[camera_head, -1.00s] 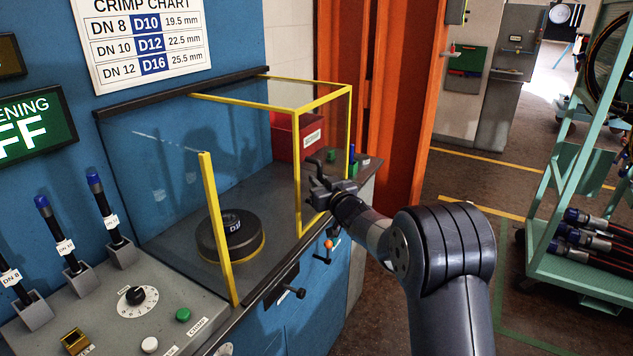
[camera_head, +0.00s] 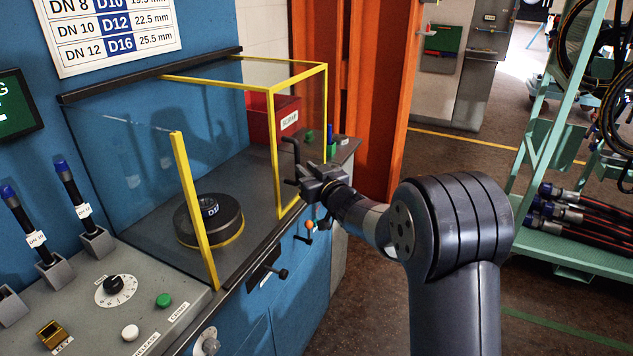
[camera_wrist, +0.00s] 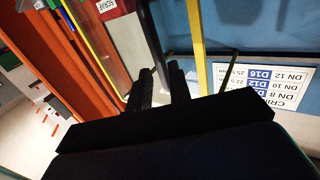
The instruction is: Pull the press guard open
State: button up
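The press guard (camera_head: 276,150) is a clear box with yellow edges over the right part of the press bed. A dark, bent handle (camera_head: 291,150) sticks out at its front. My gripper (camera_head: 302,178) is just right of the handle, at about its lower end. In the wrist view, the two dark fingers (camera_wrist: 160,88) stand apart with a gap between them, and a dark bar runs down toward this gap. I cannot tell whether a finger touches the handle. A separate yellow post (camera_head: 193,210) stands at the left of the bed, beside the round black die (camera_head: 209,220).
A control panel (camera_head: 120,305) with a dial and buttons lies at front left. A red bin (camera_head: 262,118) stands behind the guard. An orange column (camera_head: 380,100) rises behind my gripper, and a green hose rack (camera_head: 570,240) stands at right. The floor between is clear.

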aim_at(297, 162)
jog(key=v, duration=0.5)
jog(key=shift+b, duration=0.35)
jog(key=shift+w+a, duration=0.1)
jog(key=p+x, duration=0.2)
jog(key=x, duration=0.8)
jog(key=shift+w+a, duration=0.15)
jog(key=shift+f, duration=0.1)
jog(key=shift+a, duration=0.1)
